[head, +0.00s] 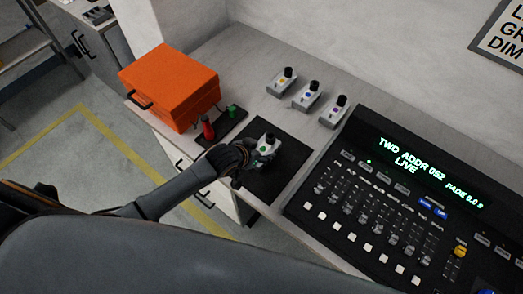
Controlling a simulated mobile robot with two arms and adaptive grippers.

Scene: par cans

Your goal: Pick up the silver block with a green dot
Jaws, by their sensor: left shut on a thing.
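The silver block with a green dot (267,144) is on or just above a black mat (283,170); I cannot tell which. It has a black knob on top, and its lower left part is hidden by my gripper. My left gripper (255,160) comes in from the left and is shut on this block. My right gripper is not in view.
Three similar silver blocks, with yellow (281,82), blue (307,96) and purple (334,111) dots, stand along the wall. An orange case (170,85) sits at the left. A red item (208,128) and a green item (233,111) stand nearby. A lighting console (400,200) fills the right.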

